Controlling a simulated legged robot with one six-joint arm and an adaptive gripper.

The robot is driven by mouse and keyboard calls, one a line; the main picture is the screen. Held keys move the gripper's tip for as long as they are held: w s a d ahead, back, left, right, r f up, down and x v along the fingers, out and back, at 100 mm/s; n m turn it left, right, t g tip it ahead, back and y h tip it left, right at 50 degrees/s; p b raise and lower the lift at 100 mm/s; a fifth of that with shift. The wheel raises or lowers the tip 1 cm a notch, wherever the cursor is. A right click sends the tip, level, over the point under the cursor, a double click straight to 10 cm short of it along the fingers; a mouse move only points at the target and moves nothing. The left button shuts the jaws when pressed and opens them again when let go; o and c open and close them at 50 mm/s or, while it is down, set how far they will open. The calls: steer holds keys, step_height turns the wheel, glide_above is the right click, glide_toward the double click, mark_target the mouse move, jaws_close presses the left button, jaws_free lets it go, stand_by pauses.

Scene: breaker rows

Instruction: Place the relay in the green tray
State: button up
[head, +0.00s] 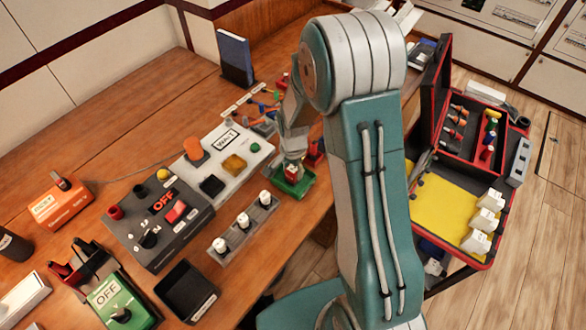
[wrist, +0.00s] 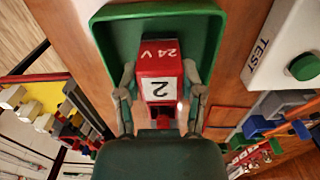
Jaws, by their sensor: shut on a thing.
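I cannot tell whether the relay touches the tray floor.
A grey panel (head: 218,160) with buttons stands left of the tray. A strip with white knobs (head: 246,226) lies in front. A dark box with a red switch (head: 158,218) is further left. An open red case (head: 440,172) stands to the right beyond my arm.

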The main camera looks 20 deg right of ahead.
mark_target(293, 168)
steer(key=o, duration=1.2)
step_height(293, 168, up, 11)
steer(key=shift+f, duration=0.15)
steer(key=s+r+n+t, duration=0.1)
steer(key=s+r+n, duration=0.1)
steer(key=s+r, duration=0.35)
steer(key=s+r+n+t, duration=0.2)
steer(key=s+r+n, duration=0.1)
steer(key=r, duration=0.5)
steer(key=s+r+n+t, duration=0.1)
steer(key=s+n, duration=0.1)
steer(key=s, duration=0.2)
steer(key=s+r+n, duration=0.2)
steer(key=s, duration=0.2)
steer(key=s+r+n+t, duration=0.1)
steer(key=s+r, duration=0.1)
steer(key=s, duration=0.2)
steer(key=shift+s+r+n+t, duration=0.15)
steer(key=shift+s+n+t, duration=0.15)
steer(key=shift+n, duration=0.1)
